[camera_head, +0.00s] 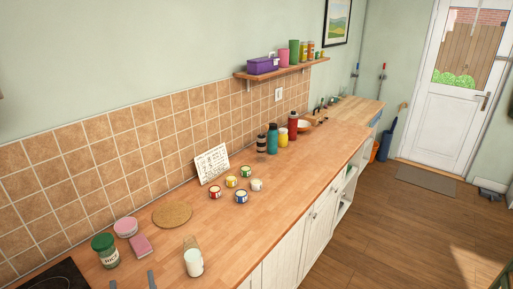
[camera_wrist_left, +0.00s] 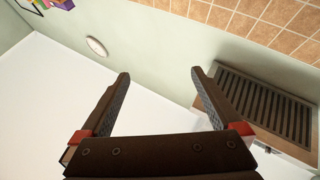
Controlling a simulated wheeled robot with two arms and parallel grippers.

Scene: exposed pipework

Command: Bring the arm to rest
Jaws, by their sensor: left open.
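My left gripper (camera_wrist_left: 160,73) is open in the left wrist view, its two dark fingers wide apart with nothing between them. Beyond the fingers are pale wall and a white surface. In the head view only the two grey fingertips of my left gripper (camera_head: 132,280) show at the bottom edge, over the near end of the wooden counter (camera_head: 290,193). My right gripper is not in view.
A pink sponge (camera_head: 140,246), a pink-lidded tub (camera_head: 126,227) and a round cork mat (camera_head: 172,214) lie nearby. A dark hob (camera_head: 58,277) is at bottom left. Small cans and bottles stand farther along. A slatted dark panel (camera_wrist_left: 262,101) shows right of the fingers.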

